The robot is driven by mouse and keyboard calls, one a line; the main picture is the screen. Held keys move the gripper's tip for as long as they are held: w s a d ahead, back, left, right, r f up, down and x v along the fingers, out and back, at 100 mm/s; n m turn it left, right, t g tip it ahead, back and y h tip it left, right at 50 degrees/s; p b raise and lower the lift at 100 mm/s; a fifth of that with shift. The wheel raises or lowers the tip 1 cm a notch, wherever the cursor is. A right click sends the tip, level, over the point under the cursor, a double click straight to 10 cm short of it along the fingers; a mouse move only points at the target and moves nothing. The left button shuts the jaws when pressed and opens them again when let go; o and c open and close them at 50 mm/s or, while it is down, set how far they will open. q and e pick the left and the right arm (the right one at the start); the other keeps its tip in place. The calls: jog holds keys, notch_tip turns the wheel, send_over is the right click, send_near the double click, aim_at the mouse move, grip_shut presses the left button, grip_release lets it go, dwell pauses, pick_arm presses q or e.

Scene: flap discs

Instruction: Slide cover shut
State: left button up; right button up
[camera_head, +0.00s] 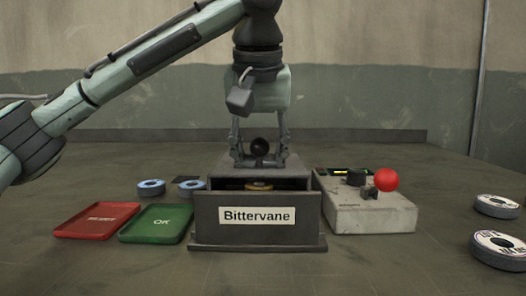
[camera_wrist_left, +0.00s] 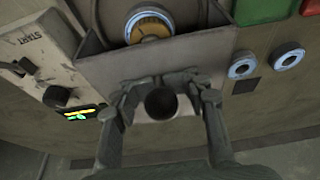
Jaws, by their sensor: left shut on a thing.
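A dark grey box (camera_head: 300,225) labelled "Bittervane" stands in the middle of the table. Its cover (camera_head: 224,172) lies over the rear part, leaving a gap along the front. A flap disc (camera_head: 258,186) with a yellowish centre shows in this gap, and it also shows in the left wrist view (camera_wrist_left: 149,26). The cover carries a round black knob (camera_head: 259,147), also seen in the left wrist view (camera_wrist_left: 161,103). My left gripper (camera_head: 260,161) points down and is shut on the knob, with a finger on either side. My right gripper is not in view.
A red tray (camera_head: 97,220) and a green OK tray (camera_head: 156,224) lie left of the box, with two blue-rimmed discs (camera_head: 151,187) behind. A grey control box (camera_head: 370,213) with a red ball (camera_head: 386,180) stands close on the right. Two more discs (camera_head: 499,250) lie far right.

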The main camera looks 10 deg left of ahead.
aim_at(259, 188)
pick_arm(q)
jog(key=shift+s+d+f+p, duration=0.15)
jog(key=shift+s+d+p, duration=0.05)
jog(key=shift+s, duration=0.8)
jog(key=shift+s+d+f+p, duration=0.15)
jog(key=shift+s+d+p, duration=0.1)
jog(key=shift+s, duration=0.75)
jog(key=shift+s+d+f+p, duration=0.15)
jog(key=shift+s+p, duration=0.05)
jog(key=shift+s, duration=0.8)
jog(key=o, duration=0.6)
jog(key=shift+o, duration=0.6)
jog(key=shift+w, duration=0.2)
jog(key=shift+r, duration=0.1)
